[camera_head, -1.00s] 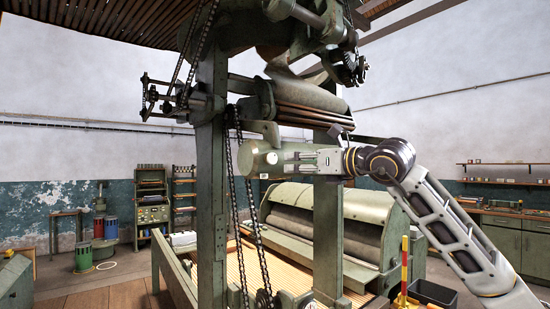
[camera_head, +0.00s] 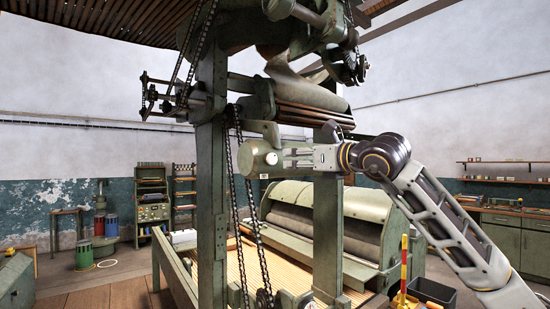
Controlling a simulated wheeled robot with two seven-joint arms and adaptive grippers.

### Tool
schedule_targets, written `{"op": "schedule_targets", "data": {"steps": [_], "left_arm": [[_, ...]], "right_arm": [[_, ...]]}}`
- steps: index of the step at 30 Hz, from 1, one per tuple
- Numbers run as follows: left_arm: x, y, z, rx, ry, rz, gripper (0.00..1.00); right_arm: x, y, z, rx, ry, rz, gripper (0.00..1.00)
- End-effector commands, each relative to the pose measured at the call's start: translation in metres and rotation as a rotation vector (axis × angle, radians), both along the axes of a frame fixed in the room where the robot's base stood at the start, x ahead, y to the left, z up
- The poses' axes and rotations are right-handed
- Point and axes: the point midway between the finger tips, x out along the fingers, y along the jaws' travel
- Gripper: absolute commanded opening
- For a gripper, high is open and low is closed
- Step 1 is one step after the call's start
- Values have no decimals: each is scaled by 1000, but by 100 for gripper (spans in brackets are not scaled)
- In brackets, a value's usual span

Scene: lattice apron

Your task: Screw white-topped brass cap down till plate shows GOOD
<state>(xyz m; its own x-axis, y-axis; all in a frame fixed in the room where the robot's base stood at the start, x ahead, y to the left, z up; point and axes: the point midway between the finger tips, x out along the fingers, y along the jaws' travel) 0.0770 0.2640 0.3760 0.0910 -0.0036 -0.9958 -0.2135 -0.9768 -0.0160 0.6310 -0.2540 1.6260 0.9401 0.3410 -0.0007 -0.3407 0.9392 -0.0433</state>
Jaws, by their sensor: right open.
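A green cylindrical housing (camera_head: 250,160) sticks out from the machine frame at mid-picture. A small pale round cap (camera_head: 271,158) sits on its end face; its brass part is too small to make out. My right gripper (camera_head: 286,157) is open at this end face, its fingers pointing left toward the cap. I cannot tell whether the fingers touch the cap or stand around it. A small pale plate (camera_head: 264,176) is under the cap; its lettering is too small to read. My left gripper is out of view.
Green machine posts (camera_head: 212,190) and hanging chains (camera_head: 240,180) stand close to the left of the housing. A large roller (camera_head: 310,95) is above, and a slatted bed with a rounded green cover (camera_head: 345,205) lies below. A yellow and red post (camera_head: 404,262) stands lower right.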

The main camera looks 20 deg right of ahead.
Motion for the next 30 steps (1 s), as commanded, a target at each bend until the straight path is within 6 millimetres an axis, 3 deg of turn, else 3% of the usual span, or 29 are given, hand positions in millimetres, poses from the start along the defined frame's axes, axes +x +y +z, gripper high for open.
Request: {"op": "schedule_targets", "data": {"steps": [21, 30], "left_arm": [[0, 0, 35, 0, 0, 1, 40], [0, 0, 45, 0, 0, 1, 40]], "right_arm": [[79, 29, 3, 1, 1, 1, 55], [102, 37, 2, 1, -1, 1, 55]]}}
